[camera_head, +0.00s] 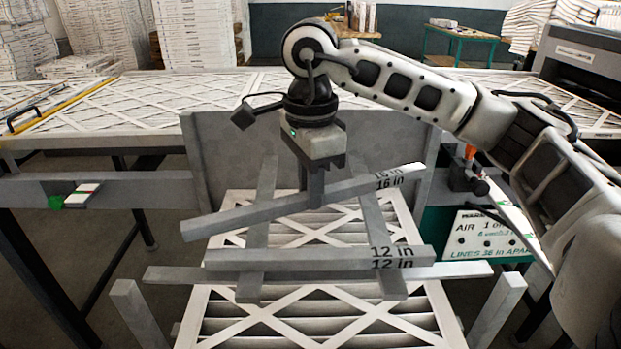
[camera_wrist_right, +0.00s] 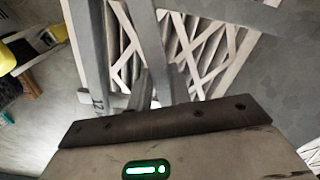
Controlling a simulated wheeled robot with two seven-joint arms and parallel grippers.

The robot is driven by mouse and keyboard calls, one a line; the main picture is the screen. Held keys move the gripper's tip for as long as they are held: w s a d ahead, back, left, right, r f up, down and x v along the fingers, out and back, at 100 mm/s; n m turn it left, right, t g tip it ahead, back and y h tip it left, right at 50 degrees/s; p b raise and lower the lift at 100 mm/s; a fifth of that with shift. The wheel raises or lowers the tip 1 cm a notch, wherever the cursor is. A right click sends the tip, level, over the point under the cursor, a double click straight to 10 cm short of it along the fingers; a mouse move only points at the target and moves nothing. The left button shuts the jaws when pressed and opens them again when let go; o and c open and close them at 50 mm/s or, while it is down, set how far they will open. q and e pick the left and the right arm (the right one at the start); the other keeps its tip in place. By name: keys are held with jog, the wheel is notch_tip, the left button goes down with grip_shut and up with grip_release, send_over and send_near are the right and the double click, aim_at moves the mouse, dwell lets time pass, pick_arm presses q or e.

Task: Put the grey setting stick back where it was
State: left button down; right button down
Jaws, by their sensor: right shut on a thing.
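My right gripper (camera_head: 316,188) is shut on a grey setting stick (camera_head: 350,187) marked 16 in. The stick is tilted in the picture, its right end higher than its left, and shows above the filter frame. A second grey stick (camera_head: 310,258) marked 12 in lies level in the picture, nearer the front, across two grey rails (camera_head: 381,222). My left gripper is not in view.
A white lattice filter (camera_head: 315,320) lies under the rails, with grey posts (camera_head: 138,312) at the front corners. A grey upright panel (camera_head: 225,150) stands behind. A long table (camera_head: 110,110) with filters runs across the back. A sign (camera_head: 487,235) stands at right.

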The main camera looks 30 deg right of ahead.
jog(key=shift+f, duration=0.6)
jog(key=shift+f+b, duration=0.7)
jog(key=shift+b, duration=0.1)
jog(key=c, duration=1.2)
grip_release()
